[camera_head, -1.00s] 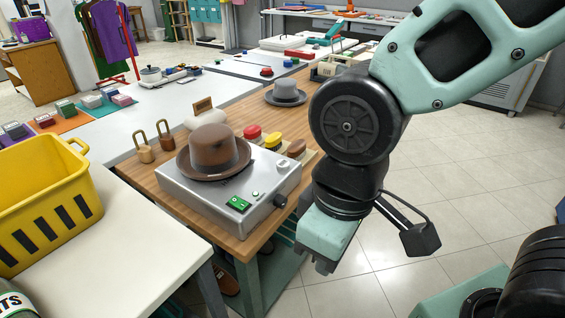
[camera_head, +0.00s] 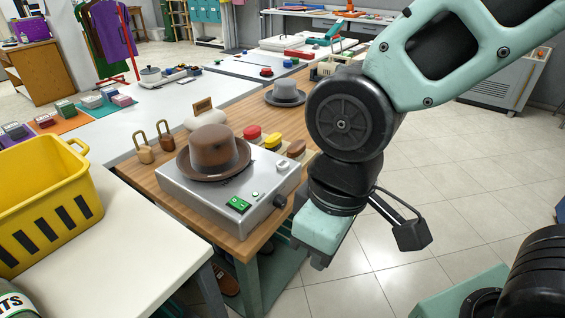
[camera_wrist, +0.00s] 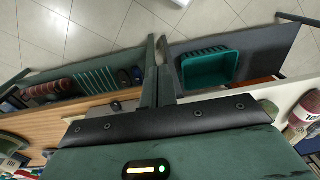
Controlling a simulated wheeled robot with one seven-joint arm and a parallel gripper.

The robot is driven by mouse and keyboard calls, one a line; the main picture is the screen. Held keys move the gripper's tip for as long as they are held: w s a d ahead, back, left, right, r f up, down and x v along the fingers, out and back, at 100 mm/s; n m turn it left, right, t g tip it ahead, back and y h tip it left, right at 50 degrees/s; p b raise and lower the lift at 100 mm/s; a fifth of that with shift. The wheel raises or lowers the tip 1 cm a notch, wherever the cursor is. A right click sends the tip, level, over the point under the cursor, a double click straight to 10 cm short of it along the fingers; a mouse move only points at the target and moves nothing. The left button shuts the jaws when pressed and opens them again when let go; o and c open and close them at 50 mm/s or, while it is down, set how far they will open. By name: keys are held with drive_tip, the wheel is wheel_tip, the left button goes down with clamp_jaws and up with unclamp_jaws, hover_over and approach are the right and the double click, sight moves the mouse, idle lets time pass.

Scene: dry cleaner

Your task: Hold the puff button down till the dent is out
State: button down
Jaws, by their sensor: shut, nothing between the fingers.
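A brown felt hat (camera_head: 213,150) with a dark brim sits on a silver box-shaped steamer (camera_head: 205,200) on the wooden table. I cannot make out a dent in the hat. No label reading "puff" is legible. My gripper (camera_head: 318,262) points down, right of the steamer and apart from it. In the wrist view its fingers (camera_wrist: 159,45) are closed together and empty.
Red (camera_head: 252,132), yellow (camera_head: 272,140) and brown (camera_head: 296,148) knobs stand behind the steamer. A yellow basket (camera_head: 45,225) is at left.

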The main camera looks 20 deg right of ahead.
drive_tip(key=w+a+r+t+y+p, duration=0.1)
drive_tip(key=w+a+t+p, duration=0.15)
drive_tip(key=w, duration=0.65)
drive_tip(key=n+t+y+p, duration=0.1)
drive_tip(key=n+t+p, duration=0.45)
drive_tip(key=p, duration=0.35)
hover_over(280, 161)
drive_tip(key=s+d, duration=0.1)
drive_tip(key=s, duration=0.1)
drive_tip(key=shift+s+f+m, duration=0.1)
drive_tip(key=shift+f+m, duration=0.15)
drive_tip(key=shift+f, duration=0.5)
wheel_tip(280, 161, down, 9)
drive_tip(key=b, duration=0.6)
drive_tip(key=shift+r, duration=0.1)
drive_tip(key=shift+f+b, duration=0.4)
drive_tip(key=shift+b, duration=0.2)
drive_tip(key=shift+f+b, duration=0.4)
drive_tip(key=shift+f, duration=0.1)
idle(1.8)
